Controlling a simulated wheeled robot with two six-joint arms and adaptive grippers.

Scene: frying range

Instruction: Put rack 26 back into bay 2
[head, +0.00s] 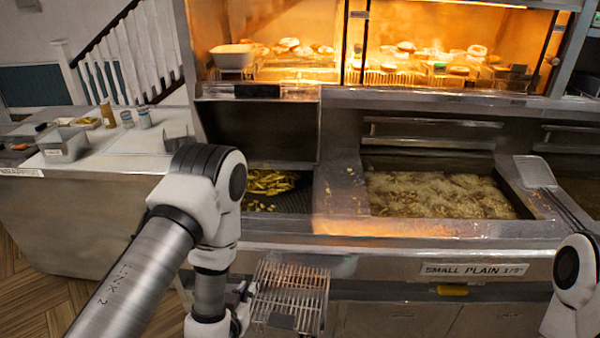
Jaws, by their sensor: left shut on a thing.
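A wire rack (290,292) with a dark tag on it hangs in front of the fryer's front panel, low in the middle of the head view. No number is readable on it, so I cannot tell whether it is rack 26. My left gripper (248,302) is shut on the rack's left side; its fingers are partly hidden by my wrist. My right arm shows at the right edge, but its gripper is out of view. No bay number is readable, so I cannot tell which place is bay 2.
A bay with chips (265,187) lies behind my left arm. A vat of bubbling oil (440,194) is right of it, with a mesh scoop (535,172) beside it. A label (474,269) reads "SMALL PLAIN". A lit warming cabinet (390,45) stands behind. A counter (90,160) is at left.

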